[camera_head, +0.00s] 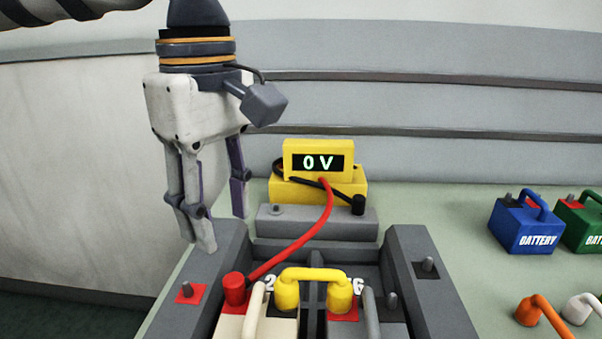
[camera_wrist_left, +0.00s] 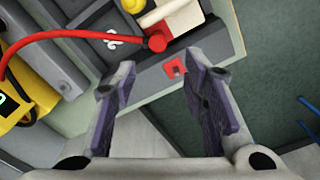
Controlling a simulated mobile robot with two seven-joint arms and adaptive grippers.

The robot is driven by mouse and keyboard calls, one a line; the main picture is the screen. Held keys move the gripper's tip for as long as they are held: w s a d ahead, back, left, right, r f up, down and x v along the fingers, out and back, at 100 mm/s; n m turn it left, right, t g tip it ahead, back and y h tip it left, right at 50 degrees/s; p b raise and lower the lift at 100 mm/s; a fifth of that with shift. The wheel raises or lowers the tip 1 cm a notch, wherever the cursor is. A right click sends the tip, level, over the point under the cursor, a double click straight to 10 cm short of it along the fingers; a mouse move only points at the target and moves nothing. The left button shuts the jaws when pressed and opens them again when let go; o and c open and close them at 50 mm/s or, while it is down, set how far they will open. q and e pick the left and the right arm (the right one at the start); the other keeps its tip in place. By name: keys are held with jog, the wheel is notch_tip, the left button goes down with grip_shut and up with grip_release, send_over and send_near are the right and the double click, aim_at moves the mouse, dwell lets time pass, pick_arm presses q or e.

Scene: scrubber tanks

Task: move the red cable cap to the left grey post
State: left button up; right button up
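The red cable cap (camera_head: 234,290) sits at the back left corner of a cream battery (camera_head: 230,328); it also shows in the left wrist view (camera_wrist_left: 156,42). Its red cable (camera_head: 300,240) runs up to the yellow meter (camera_head: 318,160), which reads 0 V. A bare grey post (camera_head: 276,209) stands at the left of the grey block (camera_head: 318,222) before the meter. A black cap (camera_head: 358,205) is at that block's right end. Another grey post (camera_head: 186,290) stands on a red square on the left wall. My left gripper (camera_head: 222,232) is open and empty, above this wall.
A yellow handle-shaped connector (camera_head: 314,280) bridges the middle of the tray. A post on a black square (camera_head: 427,266) stands on the right wall. Blue (camera_head: 526,228) and green (camera_head: 582,226) batteries and orange (camera_head: 540,315) and white (camera_head: 582,308) connectors are at the right.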

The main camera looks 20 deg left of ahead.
aim_at(234, 277)
pick_arm(q)
notch_tip(234, 277, down, 9)
jog(key=shift+r, duration=0.1)
jog(key=shift+d, duration=0.1)
grip_shut()
jog(key=shift+w, duration=0.1)
dwell(1.3)
jog(key=shift+r, duration=2.5)
